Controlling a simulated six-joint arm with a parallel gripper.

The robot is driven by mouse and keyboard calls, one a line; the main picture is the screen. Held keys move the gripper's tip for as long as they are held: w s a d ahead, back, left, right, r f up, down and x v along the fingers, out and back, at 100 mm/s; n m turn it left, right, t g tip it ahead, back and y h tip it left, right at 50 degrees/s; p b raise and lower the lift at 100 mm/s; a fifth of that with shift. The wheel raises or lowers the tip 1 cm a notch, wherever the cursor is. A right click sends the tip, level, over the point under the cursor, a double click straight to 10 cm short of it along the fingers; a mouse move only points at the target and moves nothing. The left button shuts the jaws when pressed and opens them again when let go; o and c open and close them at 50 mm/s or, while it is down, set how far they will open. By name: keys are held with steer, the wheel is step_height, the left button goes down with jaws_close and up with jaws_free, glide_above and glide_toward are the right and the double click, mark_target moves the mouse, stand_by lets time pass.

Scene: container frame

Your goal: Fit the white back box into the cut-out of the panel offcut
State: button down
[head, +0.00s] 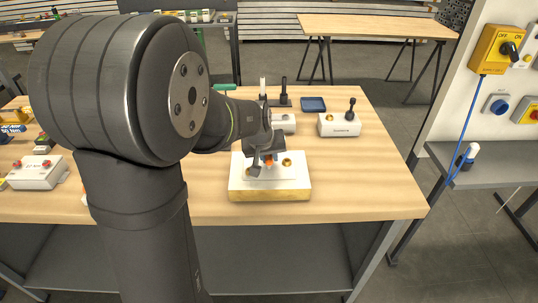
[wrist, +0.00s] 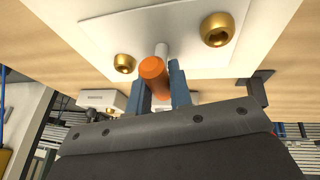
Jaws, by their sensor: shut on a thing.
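The panel offcut (head: 237,187) lies on the bench, a thick slab with a white top and a golden-brown edge; its white face fills much of the wrist view (wrist: 277,28). The white back box shows as a flat white plate (wrist: 185,32) over the offcut, with two brass fittings and an orange-tipped white stem. My gripper (head: 267,160) is over the offcut. In the wrist view its blue fingers (wrist: 161,90) are shut on the orange tip. The cut-out and the underside of the box are hidden, and I cannot tell how deep the box sits.
Behind the offcut stand a white box with a black lever (head: 339,124), a dark blue tray (head: 313,104) and black and white upright pieces. A white box with red buttons (head: 37,172) is at the left. The bench (head: 365,190) is clear right of the offcut.

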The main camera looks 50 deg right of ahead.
steer(key=shift+f, duration=0.15)
steer(key=c, duration=1.2)
jaws_free()
steer(key=v, duration=1.7)
steer(key=shift+a, duration=0.2)
step_height(320, 180, up, 6)
